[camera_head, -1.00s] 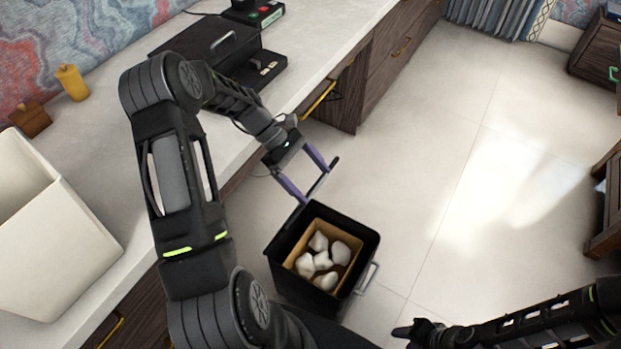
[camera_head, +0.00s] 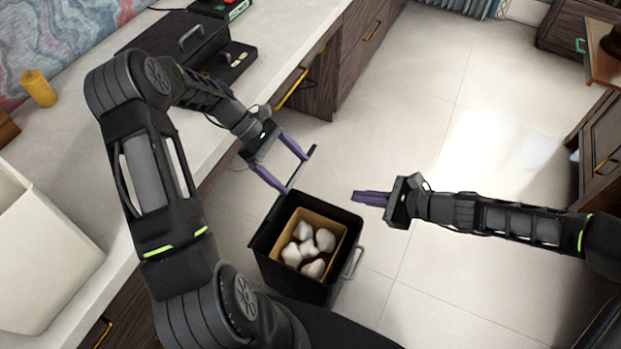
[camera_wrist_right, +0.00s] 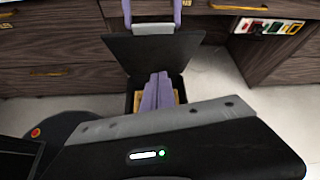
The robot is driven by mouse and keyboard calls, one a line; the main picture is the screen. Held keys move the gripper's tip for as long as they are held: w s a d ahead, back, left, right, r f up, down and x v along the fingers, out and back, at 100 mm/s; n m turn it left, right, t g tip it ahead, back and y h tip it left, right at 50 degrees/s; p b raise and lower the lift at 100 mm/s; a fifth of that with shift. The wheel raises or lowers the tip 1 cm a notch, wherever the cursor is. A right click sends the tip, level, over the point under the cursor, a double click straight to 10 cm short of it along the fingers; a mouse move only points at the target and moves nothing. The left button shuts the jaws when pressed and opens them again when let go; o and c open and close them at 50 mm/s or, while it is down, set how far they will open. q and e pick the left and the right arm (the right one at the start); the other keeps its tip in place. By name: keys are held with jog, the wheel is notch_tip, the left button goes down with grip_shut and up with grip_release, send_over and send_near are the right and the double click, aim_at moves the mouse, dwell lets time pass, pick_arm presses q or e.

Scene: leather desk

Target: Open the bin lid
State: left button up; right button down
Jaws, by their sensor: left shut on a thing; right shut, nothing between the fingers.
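The black bin (camera_head: 290,280) stands on the floor beside the desk, with a tan inner box (camera_head: 274,241) holding several white lumps (camera_head: 303,230). Its lid (camera_head: 305,168) stands roughly upright at the far edge, seen nearly edge-on; its broad face shows in the right wrist view (camera_wrist_right: 153,52). My left gripper (camera_head: 293,172) is shut on the lid, its fingers at both sides of the grey lid handle (camera_wrist_right: 153,28). My right gripper (camera_head: 356,197) is shut and empty, to the right of the lid; its fingers also show in the right wrist view (camera_wrist_right: 155,92), hiding part of the bin opening.
The desk (camera_head: 85,165) carries a large cream container (camera_head: 45,260), a yellow bottle (camera_head: 39,88) and a black case (camera_head: 180,45). Drawers (camera_head: 355,45) line the desk front. Floor (camera_head: 400,140) to the right is clear.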

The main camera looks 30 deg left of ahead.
jog(key=shift+s+a+r+m+g+y, duration=0.15)
jog(key=shift+a+r+m+y, duration=0.1)
jog(key=shift+r+m, duration=0.3)
jog(key=shift+s+a+r+m+g+y, duration=0.15)
jog(key=shift+r+m+y, duration=0.1)
jog(key=shift+r+m, duration=0.25)
jog(key=shift+a+f, duration=0.1)
jog(key=a+r+x, duration=0.1)
jog(key=r+x, duration=0.1)
jog(key=x, duration=1)
jog(key=shift+a, duration=0.35)
jog(key=shift+r, duration=0.1)
